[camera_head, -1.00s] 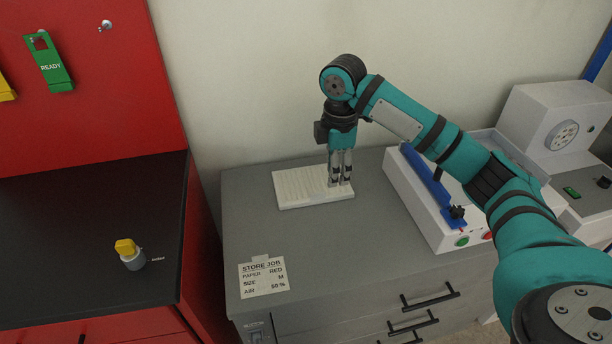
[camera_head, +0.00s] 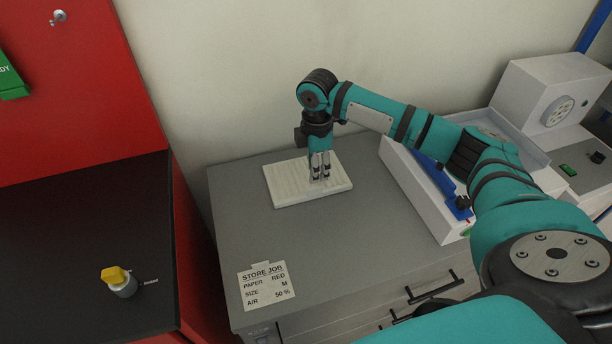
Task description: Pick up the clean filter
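A flat white ribbed panel, which looks like the clean filter (camera_head: 285,187), lies on the grey cabinet top near the wall. My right gripper (camera_head: 321,179) points straight down over the right part of this panel. Its two fingers are close together with a narrow gap, and the tips are at or just above the panel's surface. I cannot tell whether they touch it or grip any part of it. My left gripper is not in view.
A white machine with a blue strip (camera_head: 410,190) stands right of the panel, under my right arm. A STORE JOB card (camera_head: 266,287) lies near the cabinet's front left. A yellow-capped container (camera_head: 120,283) stands on the black top at left. The grey top between is clear.

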